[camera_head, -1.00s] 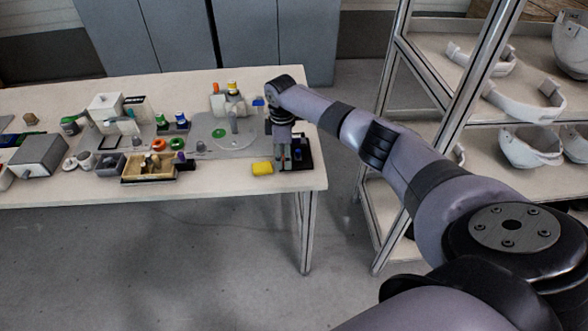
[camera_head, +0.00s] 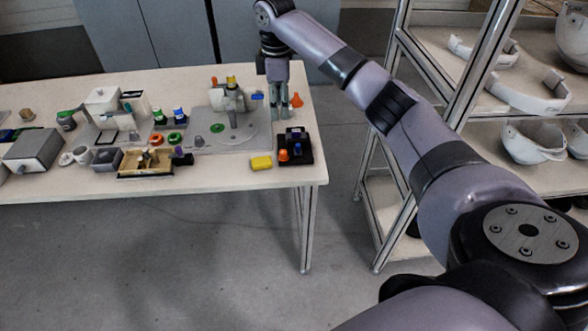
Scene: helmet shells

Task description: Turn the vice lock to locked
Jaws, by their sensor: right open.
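My right gripper (camera_head: 279,110) hangs fingers down over the far right part of the table. It is open and nothing shows between its fingers. A small orange piece (camera_head: 297,101) stands just right of it. Left of the gripper is a grey plate fixture (camera_head: 203,128) with an upright post and a green disc. I cannot tell which part is the vice lock, nor its setting. My left gripper is out of view.
A wooden tray (camera_head: 140,172), small bottles and a grey box (camera_head: 34,147) fill the table's left part. A metal rack with white helmet shells (camera_head: 533,145) stands at the right. The table's front strip (camera_head: 230,177) is clear.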

